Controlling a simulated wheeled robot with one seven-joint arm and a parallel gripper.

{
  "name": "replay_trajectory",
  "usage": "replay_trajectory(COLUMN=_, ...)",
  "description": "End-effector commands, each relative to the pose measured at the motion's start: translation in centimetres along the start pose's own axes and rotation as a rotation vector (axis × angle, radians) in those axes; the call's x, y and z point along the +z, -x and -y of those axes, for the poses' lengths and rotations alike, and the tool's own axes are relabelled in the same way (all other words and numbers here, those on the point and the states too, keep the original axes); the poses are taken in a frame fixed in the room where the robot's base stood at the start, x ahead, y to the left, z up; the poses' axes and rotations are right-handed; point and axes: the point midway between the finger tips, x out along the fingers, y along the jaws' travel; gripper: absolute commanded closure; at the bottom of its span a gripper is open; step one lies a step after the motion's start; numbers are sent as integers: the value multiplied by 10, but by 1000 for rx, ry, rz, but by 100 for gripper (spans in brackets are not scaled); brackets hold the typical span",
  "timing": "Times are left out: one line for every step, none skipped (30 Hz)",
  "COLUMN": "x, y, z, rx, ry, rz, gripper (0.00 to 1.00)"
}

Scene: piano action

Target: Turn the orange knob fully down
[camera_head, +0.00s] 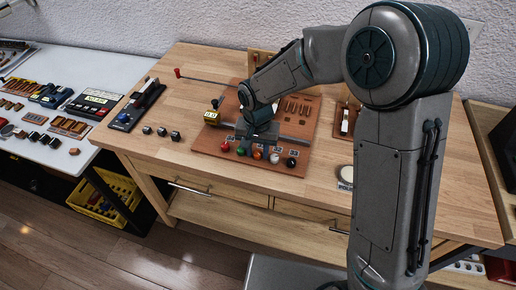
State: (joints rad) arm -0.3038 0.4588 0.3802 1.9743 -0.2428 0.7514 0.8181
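A reddish-brown board (208,143) lies on the wooden workbench. Along its front edge is a row of coloured knobs. The orange knob (257,154) is near the middle of the row, with a green knob (240,151) and a red knob (225,147) to its left. A dark knob (291,162) is at the right end. My gripper (256,137) points down over the board, just behind the orange and green knobs. Its fingers are small and partly hidden, so I cannot tell whether they are open or touch a knob.
Several small dark dice-like pieces (161,132) lie left of the board. A round pale disc (346,173) is at the right. A white table (45,155) with many small parts stands at the left. The bench's left front is clear.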

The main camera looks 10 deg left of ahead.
Motion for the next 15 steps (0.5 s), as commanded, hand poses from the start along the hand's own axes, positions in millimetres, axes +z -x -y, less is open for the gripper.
replay_trajectory(x=0, y=0, z=0, rx=0, ry=0, rz=0, gripper=68)
replay_trajectory(x=0, y=0, z=0, rx=0, ry=0, rz=0, gripper=68)
replay_trajectory(x=0, y=0, z=0, rx=0, ry=0, rz=0, gripper=68)
replay_trajectory(x=0, y=0, z=0, rx=0, ry=0, rz=0, gripper=68)
replay_trajectory(x=0, y=0, z=0, rx=0, ry=0, rz=0, gripper=73)
replay_trajectory(x=0, y=0, z=0, rx=0, ry=0, rz=0, gripper=84)
replay_trajectory(x=0, y=0, z=0, rx=0, ry=0, rz=0, gripper=93)
replay_trajectory(x=0, y=0, z=0, rx=0, ry=0, rz=0, gripper=100)
replay_trajectory(x=0, y=0, z=0, rx=0, ry=0, rz=0, gripper=100)
replay_trajectory(x=0, y=0, z=0, rx=0, ry=0, rz=0, gripper=100)
replay_trajectory(x=0, y=0, z=0, rx=0, ry=1, rz=0, gripper=100)
replay_trajectory(x=0, y=0, z=0, rx=0, ry=1, rz=0, gripper=100)
replay_trajectory(x=0, y=0, z=0, rx=0, ry=3, rz=0, gripper=100)
replay_trajectory(x=0, y=0, z=0, rx=0, ry=5, rz=0, gripper=100)
replay_trajectory(x=0, y=0, z=0, rx=0, ry=9, rz=0, gripper=100)
